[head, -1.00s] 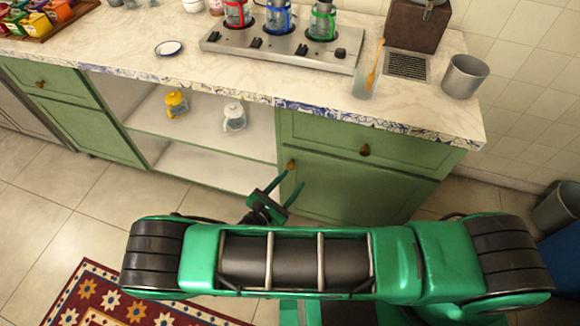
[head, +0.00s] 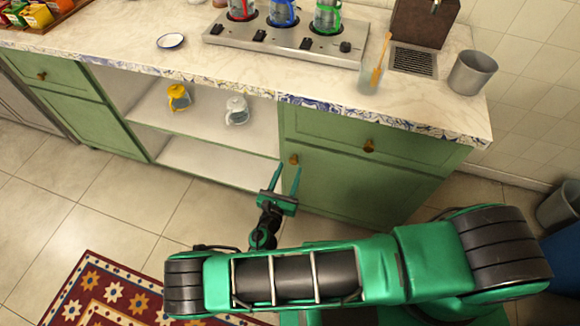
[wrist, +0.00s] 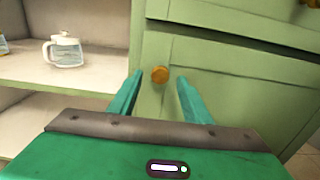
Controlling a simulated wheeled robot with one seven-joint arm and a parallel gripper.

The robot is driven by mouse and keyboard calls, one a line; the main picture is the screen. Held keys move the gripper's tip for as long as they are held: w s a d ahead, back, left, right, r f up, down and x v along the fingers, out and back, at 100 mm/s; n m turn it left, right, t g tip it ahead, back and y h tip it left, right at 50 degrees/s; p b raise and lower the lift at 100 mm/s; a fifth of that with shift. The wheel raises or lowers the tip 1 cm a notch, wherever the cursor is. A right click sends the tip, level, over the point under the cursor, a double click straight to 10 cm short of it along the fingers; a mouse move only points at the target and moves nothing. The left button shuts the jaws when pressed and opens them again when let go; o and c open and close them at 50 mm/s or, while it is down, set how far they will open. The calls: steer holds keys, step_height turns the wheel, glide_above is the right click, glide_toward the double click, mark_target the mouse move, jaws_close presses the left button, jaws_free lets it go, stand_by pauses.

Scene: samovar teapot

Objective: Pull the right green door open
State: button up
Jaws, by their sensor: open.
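The right green door (head: 350,184) is below a green drawer in the right part of the counter and looks shut. Its round orange-brown knob (head: 294,159) is near the door's upper left corner. In the wrist view the knob (wrist: 160,74) appears between and just beyond the fingertips, near the middle. My gripper (head: 284,170) is open and empty, its fingers pointing at the door just below the knob in the head view. In the wrist view my gripper (wrist: 158,84) has one finger on each side of the knob. I cannot tell whether either finger touches the door.
Left of the door is an open shelf (head: 205,125) with a yellow-lidded jug (head: 178,98) and a white-lidded jug (head: 237,111). The drawer (head: 385,150) above has its own knob (head: 368,145). A patterned rug (head: 95,295) lies on the floor.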

steer(key=shift+x, duration=1.4)
jaws_close()
steer(key=shift+s, duration=0.15)
